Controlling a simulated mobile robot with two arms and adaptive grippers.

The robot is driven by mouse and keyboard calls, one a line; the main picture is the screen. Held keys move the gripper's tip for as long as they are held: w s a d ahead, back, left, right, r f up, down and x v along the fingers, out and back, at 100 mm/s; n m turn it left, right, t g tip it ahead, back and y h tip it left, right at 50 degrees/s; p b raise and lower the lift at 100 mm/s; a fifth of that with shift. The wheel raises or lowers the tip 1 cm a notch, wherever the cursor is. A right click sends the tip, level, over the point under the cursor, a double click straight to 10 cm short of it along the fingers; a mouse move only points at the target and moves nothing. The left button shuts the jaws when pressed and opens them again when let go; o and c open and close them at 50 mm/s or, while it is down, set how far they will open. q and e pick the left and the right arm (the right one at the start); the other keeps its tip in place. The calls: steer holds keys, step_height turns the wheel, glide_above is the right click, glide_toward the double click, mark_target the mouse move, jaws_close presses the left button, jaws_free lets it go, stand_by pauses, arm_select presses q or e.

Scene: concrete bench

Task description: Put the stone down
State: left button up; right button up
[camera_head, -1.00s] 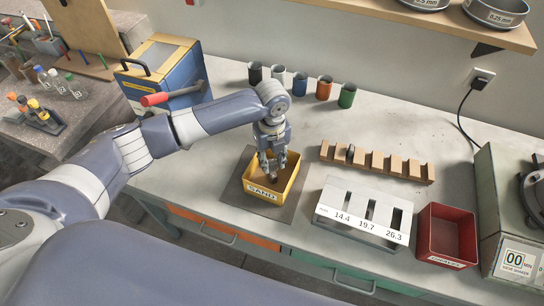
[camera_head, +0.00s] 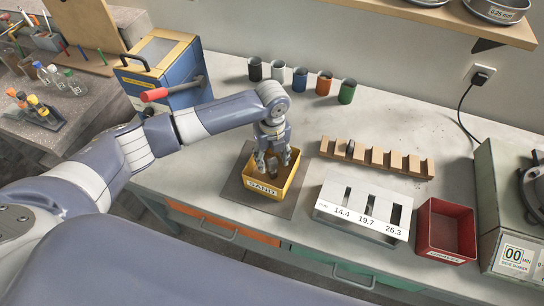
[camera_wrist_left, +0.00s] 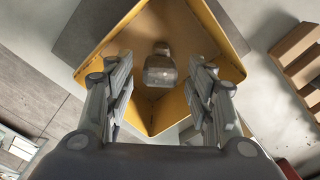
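The stone (camera_wrist_left: 161,70) is a small grey-brown lump. It lies inside the yellow box labelled SAND (camera_head: 265,189), on its floor as far as the left wrist view shows. My left gripper (camera_head: 274,166) is pointed down over the box. In the left wrist view its two fingers (camera_wrist_left: 162,75) are spread, with the stone between and beyond them and a gap on each side. The stone is mostly hidden by the fingers in the head view. My right gripper is out of view.
The box stands on a dark mat (camera_head: 234,188). To its right are a slotted grey block (camera_head: 335,197), a notched wooden rack (camera_head: 402,164) and a red bin (camera_head: 424,235). Several coloured cups, including a green one (camera_head: 347,92), line the wall. A blue-yellow machine (camera_head: 172,90) stands left.

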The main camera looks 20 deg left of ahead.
mark_target(272, 160)
arm_select(q)
steer(key=shift+r, duration=0.15)
step_height(272, 160, up, 13)
steer(key=b, duration=0.2)
stand_by(0.6)
